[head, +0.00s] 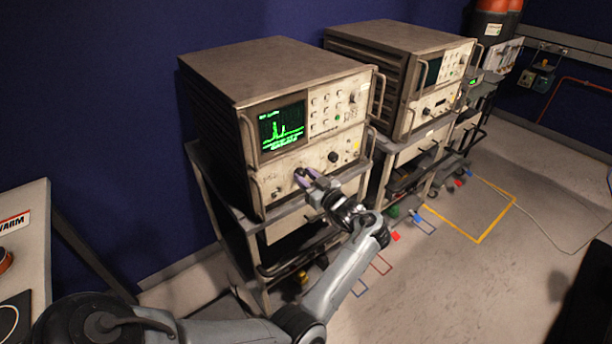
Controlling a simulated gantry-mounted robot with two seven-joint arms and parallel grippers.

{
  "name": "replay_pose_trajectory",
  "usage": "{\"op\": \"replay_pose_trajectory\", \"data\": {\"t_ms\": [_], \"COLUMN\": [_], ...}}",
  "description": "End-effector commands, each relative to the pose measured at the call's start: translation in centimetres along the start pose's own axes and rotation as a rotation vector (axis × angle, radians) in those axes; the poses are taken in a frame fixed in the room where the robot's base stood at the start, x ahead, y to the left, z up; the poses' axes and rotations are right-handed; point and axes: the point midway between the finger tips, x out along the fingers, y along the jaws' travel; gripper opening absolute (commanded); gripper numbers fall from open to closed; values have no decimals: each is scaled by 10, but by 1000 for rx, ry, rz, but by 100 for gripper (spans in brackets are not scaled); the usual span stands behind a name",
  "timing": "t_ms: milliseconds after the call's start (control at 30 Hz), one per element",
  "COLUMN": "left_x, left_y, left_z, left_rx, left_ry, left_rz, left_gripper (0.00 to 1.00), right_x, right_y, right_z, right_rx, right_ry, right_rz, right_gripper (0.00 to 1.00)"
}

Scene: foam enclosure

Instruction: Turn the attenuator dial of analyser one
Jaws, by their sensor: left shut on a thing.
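The nearer analyser (245,75) is a beige and grey box with a lit green trace on its screen (281,127). It stands on a cart. My left gripper (303,174) is at the lower part of its front panel, left of a black knob (333,157). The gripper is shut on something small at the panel. I take this to be the attenuator dial, which the fingers hide. My right gripper is not in view.
A second, similar analyser (395,42) stands on a cart (417,146) further right. Metal handles (378,97) stick out at the nearer analyser's front edges. A bench (35,240) is at the left. Open floor with a yellow outline (480,239) lies at the right.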

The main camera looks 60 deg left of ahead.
Motion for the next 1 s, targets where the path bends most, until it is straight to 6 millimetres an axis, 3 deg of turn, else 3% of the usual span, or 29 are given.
{"op": "replay_pose_trajectory", "data": {"t_ms": [500, 1000], "left_x": [0, 0], "left_y": [2, 1], "left_z": [-4, 0], "left_rx": [389, 605], "left_ry": [1, 1], "left_rz": [0, -2], "left_gripper": [5, 5], "right_x": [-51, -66], "right_y": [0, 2], "right_z": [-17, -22], "right_rx": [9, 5], "right_ry": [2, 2], "right_rz": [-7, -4], "right_gripper": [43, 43]}}
